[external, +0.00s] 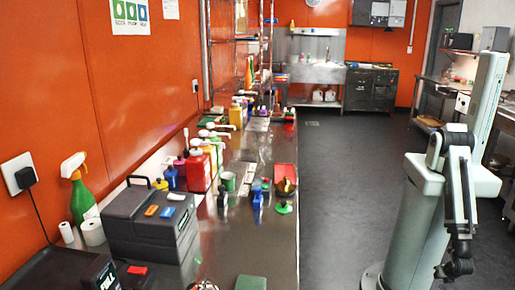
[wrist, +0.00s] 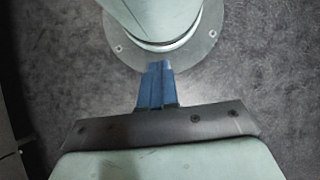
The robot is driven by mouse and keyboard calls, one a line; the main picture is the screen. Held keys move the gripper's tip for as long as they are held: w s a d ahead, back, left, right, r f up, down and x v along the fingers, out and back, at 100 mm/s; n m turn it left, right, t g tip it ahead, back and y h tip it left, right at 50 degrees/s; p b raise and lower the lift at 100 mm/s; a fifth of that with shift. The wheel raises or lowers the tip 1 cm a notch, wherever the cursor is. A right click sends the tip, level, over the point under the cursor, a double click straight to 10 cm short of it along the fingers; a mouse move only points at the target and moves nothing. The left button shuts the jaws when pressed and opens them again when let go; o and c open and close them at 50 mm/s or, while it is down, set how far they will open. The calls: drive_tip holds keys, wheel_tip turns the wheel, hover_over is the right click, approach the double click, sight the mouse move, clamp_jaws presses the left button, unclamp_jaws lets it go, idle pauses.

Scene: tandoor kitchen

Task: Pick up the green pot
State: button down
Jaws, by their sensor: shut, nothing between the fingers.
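A small green, cup-like pot (external: 228,181) stands on the dark counter in the external view, right of the red and yellow bottles. Several other small green items are close by, including a green round-topped item (external: 283,208) near the counter's right edge, so I cannot be sure which one is the pot. My gripper (external: 455,269) hangs low over the floor beside my base, well right of the counter. In the wrist view my blue fingers (wrist: 157,80) are shut together and empty. No pot shows in the wrist view.
The long counter (external: 270,255) is crowded with red pump bottles (external: 197,172), a blue bottle (external: 257,199), a red tray (external: 285,172) and a dark box-shaped machine (external: 145,225). A green spray bottle (external: 84,197) stands by the wall. The floor (external: 335,200) between counter and my base is clear.

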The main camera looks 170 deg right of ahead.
drive_tip(key=c, duration=1.8)
unclamp_jaws()
drive_tip(key=o, duration=1.6)
drive_tip(key=shift+w, duration=0.1)
